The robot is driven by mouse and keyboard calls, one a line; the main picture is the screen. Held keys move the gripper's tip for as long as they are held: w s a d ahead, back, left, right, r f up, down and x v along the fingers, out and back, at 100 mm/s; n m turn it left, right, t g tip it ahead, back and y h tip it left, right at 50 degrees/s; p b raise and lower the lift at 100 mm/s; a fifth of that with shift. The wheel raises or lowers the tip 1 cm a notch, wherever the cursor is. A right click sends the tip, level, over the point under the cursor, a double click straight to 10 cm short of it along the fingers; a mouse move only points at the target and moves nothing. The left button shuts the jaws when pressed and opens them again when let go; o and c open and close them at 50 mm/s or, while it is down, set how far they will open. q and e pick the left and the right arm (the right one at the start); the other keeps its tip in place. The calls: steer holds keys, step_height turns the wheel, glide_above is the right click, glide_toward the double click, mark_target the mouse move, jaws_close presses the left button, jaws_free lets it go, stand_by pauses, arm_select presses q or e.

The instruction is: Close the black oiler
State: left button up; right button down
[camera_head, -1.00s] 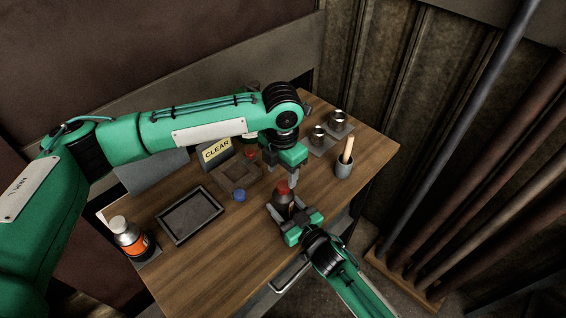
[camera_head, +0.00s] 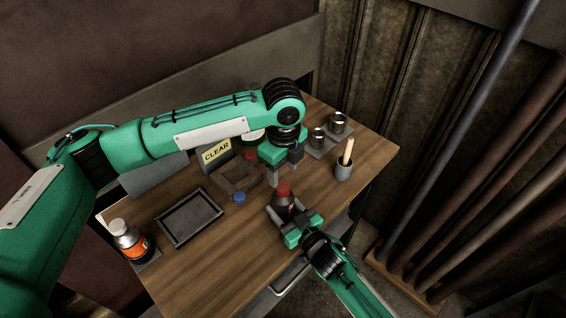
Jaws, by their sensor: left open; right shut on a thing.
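The black oiler (camera_head: 282,204) is a small dark bottle standing upright near the right part of the wooden table. A red cap (camera_head: 283,188) sits on its top; whether it is fully tight cannot be told. My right gripper (camera_head: 288,213) is shut around the body of the oiler from the near side and hides its lower part. My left gripper (camera_head: 285,169) is open and empty, a little behind and above the oiler, apart from the red cap, with its fingers pointing down.
A blue cap (camera_head: 239,197) and another red cap (camera_head: 250,155) lie near a brown tray (camera_head: 229,184). A dark tray (camera_head: 189,216), an orange-labelled bottle (camera_head: 131,241), a "CLEAR" sign (camera_head: 216,152), metal cups (camera_head: 317,138) and a brush pot (camera_head: 343,171) stand around. The table front is clear.

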mark_target(283, 187)
arm_select(q)
steer(key=n, duration=0.6)
steer(key=shift+r+n, duration=0.25)
steer(key=shift+n, duration=0.05)
steer(key=n, duration=0.4)
steer(key=shift+r+n, duration=0.2)
steer(key=shift+n, duration=0.2)
steer(key=n, duration=0.4)
steer(key=shift+r+n, duration=0.15)
steer(key=shift+n, duration=0.25)
steer(key=n, duration=0.5)
steer(key=shift+r+n, duration=0.2)
steer(key=shift+n, duration=0.1)
step_height(283, 187, down, 8)
steer(key=shift+f, duration=0.1)
steer(key=c, duration=1)
